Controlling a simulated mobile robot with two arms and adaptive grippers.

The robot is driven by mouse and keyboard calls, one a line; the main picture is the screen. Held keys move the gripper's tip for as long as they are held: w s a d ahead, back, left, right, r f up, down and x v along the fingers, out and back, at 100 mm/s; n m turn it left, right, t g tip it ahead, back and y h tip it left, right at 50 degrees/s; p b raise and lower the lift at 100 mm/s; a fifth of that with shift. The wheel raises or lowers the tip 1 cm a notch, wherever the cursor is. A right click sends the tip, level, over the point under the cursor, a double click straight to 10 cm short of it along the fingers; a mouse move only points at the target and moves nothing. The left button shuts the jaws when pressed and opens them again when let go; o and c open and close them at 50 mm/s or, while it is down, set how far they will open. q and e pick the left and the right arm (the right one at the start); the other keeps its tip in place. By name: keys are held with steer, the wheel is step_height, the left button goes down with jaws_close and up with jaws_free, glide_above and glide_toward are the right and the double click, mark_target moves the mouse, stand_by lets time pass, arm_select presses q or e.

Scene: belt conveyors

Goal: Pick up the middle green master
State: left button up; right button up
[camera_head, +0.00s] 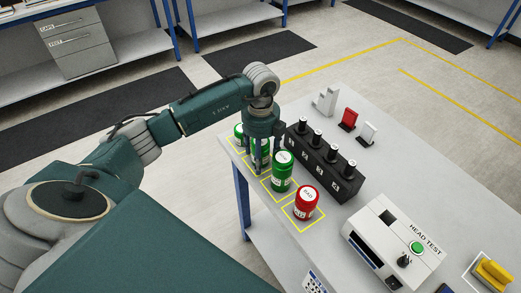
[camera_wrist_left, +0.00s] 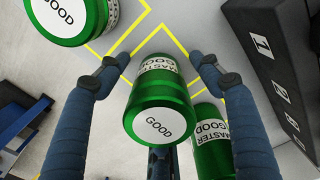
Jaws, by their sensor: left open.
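Three green masters stand in a row along the table's left edge in the head view. The middle green master (camera_head: 262,157) is partly hidden by my left gripper (camera_head: 266,160). In the left wrist view, this green master (camera_wrist_left: 162,95), with "GOOD" on its top, is between the open fingers of the left gripper (camera_wrist_left: 160,62), with gaps showing at both sides. Another green master (camera_head: 239,131) is behind it, and one (camera_head: 282,172) is nearer the red master (camera_head: 306,204). The wrist view shows its neighbours at upper left (camera_wrist_left: 72,18) and lower right (camera_wrist_left: 212,140). My right gripper is out of view.
A black numbered block (camera_head: 322,165) with several upright pegs stands close to the right of the masters. A white head test box (camera_head: 395,243) is at the front right. Small white and red holders (camera_head: 349,119) stand at the back.

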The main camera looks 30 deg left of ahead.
arm_select(q)
steer(key=c, duration=1.5)
steer(key=shift+c, duration=0.3)
steer(key=shift+r, duration=0.2)
